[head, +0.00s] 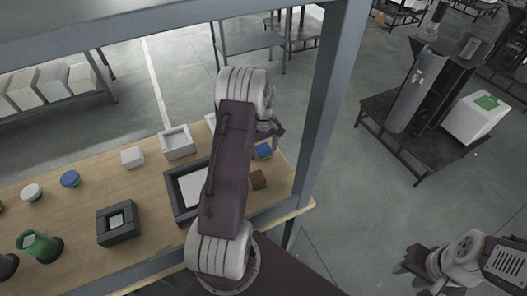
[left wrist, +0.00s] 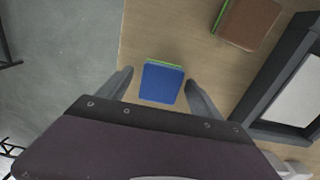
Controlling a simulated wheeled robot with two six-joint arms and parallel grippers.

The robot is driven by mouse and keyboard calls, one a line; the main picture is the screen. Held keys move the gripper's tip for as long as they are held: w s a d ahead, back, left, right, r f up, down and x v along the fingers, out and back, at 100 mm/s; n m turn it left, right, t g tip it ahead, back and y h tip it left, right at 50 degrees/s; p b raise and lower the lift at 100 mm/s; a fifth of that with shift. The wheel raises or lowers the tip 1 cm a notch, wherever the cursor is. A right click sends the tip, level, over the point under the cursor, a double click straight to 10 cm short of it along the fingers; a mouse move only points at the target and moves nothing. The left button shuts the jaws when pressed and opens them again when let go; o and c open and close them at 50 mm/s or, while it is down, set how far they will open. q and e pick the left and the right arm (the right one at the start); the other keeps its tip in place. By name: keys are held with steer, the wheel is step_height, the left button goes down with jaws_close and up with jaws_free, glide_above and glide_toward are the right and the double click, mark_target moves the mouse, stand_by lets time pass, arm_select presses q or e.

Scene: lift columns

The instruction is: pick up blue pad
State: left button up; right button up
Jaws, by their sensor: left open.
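The blue pad (head: 264,152) lies on the wooden table near its right edge. In the left wrist view the blue pad (left wrist: 162,83) shows a flat blue top and a green edge. My left gripper (left wrist: 159,77) is open, with one finger on each side of the pad in that view; I cannot tell how far above it they are. In the head view the left gripper (head: 274,126) is partly hidden by its own arm. My right gripper (head: 408,267) is at the lower right, away from the table, and its fingers are unclear.
A brown pad (head: 258,180) lies near the blue pad, beside a dark-framed tray (head: 171,180). A white box (head: 177,142), a dark square frame (head: 117,224) and a blue round item (head: 70,179) stand further left. A grey post (head: 330,110) rises at the table's right edge.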

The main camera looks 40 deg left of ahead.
arm_select(q)
steer(key=c, duration=1.4)
